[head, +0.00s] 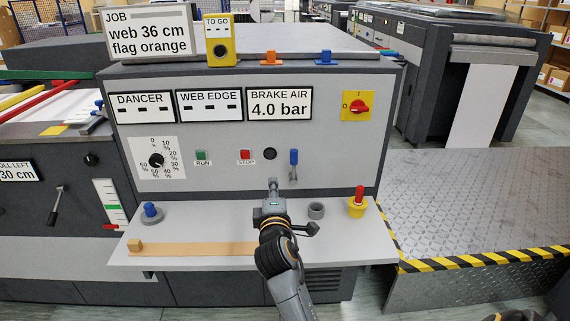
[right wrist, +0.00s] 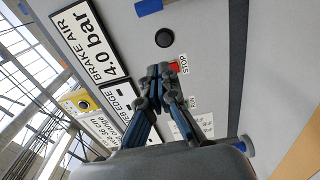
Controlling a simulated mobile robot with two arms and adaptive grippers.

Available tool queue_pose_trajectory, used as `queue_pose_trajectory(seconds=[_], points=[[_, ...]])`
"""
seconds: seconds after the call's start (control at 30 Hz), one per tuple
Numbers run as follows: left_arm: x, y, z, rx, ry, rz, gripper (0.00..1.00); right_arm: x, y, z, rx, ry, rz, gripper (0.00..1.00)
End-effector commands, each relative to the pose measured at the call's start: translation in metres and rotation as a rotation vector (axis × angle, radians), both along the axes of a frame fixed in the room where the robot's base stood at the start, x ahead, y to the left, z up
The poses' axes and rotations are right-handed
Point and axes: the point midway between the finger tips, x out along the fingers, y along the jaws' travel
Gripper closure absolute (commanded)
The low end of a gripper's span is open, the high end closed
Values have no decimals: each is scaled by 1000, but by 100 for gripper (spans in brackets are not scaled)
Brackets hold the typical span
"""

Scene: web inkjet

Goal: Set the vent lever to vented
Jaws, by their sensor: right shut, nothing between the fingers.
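A small lever with a blue handle (head: 294,157) stands upright on the grey front panel, right of a round black button (head: 269,153). No label reading "vent" can be made out beside it, so I cannot tell for sure that it is the vent lever. A blue piece, likely the same handle (right wrist: 149,6), shows at the top edge of the right wrist view. My right gripper (head: 272,183) is shut and empty, in front of the panel below the black button, left of and lower than the lever. Its closed fingers also show in the right wrist view (right wrist: 161,76). My left gripper is not in view.
A red STOP button (head: 245,154) and green RUN button (head: 201,155) sit left of the lever. A red rotary switch (head: 358,106) is up right. The ledge (head: 210,225) below carries a blue knob (head: 151,210), a grey ring (head: 316,210) and a red-topped yellow holder (head: 358,204).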

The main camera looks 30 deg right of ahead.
Motion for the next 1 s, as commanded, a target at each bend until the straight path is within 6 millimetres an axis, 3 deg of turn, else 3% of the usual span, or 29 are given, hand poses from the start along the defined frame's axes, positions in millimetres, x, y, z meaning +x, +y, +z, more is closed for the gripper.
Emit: queue_pose_trajectory(seconds=[0.43, 0.9, 1.0], points=[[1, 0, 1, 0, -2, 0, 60, 8, -4, 1, -4, 0, 1, 100], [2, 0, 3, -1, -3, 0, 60, 85, -51, 1, -1, 0, -1, 100], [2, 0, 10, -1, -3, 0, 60, 83, -66, 2, -4, 3, -2, 100]])
